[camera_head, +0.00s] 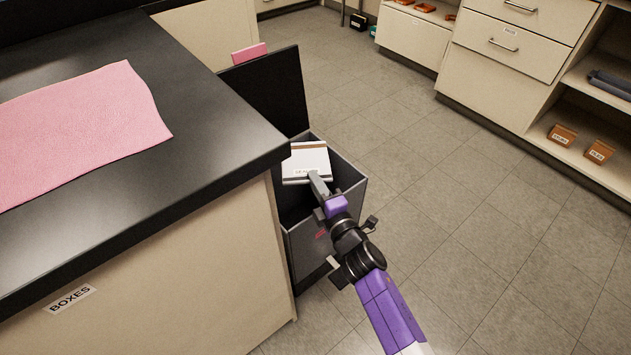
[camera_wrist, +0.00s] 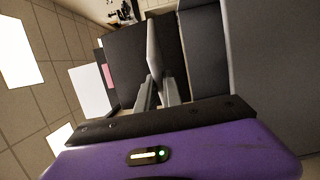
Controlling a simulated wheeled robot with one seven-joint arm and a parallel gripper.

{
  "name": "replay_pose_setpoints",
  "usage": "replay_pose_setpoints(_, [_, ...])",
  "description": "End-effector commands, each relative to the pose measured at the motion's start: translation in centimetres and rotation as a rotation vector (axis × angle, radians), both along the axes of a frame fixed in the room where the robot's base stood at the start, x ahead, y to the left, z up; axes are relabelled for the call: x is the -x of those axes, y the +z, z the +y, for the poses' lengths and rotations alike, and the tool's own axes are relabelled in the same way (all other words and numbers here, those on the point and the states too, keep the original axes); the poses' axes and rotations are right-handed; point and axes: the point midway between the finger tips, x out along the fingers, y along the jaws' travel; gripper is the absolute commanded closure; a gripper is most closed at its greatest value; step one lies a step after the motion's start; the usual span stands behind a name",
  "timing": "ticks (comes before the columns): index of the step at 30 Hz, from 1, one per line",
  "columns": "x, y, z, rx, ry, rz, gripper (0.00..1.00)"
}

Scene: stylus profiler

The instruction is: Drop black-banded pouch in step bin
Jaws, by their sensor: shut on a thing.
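The pouch (camera_head: 305,165) is flat and white, with a brownish strip along its far edge and small dark print near my gripper. I cannot make out a black band clearly. My gripper (camera_head: 318,184) is shut on its near edge. In the wrist view the pouch (camera_wrist: 153,47) shows edge-on between my gripper's fingers (camera_wrist: 157,92). The step bin (camera_head: 305,254) is dark grey, with red print on its front and its black lid (camera_head: 272,93) standing open. The pouch is over the bin's opening, around rim height. I cannot tell whether it touches the rim. The bin's bottom is hidden.
A black-topped counter (camera_head: 215,150) with a pink mat (camera_head: 80,125) stands close on the bin's left. A small pink item (camera_head: 249,53) shows behind the lid. Drawers (camera_head: 510,50) and shelves with brown boxes (camera_head: 562,134) stand at the right. The floor between is clear.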

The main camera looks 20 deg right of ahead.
Motion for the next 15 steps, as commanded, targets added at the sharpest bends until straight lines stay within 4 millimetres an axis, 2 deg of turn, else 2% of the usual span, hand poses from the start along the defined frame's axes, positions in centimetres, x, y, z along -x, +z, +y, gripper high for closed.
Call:
replay_pose_setpoints(2, [-0.02, 0.10, 0.01, 0.000, 0.000, -0.001, 1.00])
replay_pose_setpoints(3, [-0.02, 0.10, 0.01, 0.000, 0.000, -0.001, 0.84])
replay_pose_setpoints(6, [-0.02, 0.10, 0.01, 0.000, 0.000, -0.001, 0.64])
replay_pose_setpoints(15, [0.06, 0.02, 0.00, 0.000, 0.000, 0.001, 0.64])
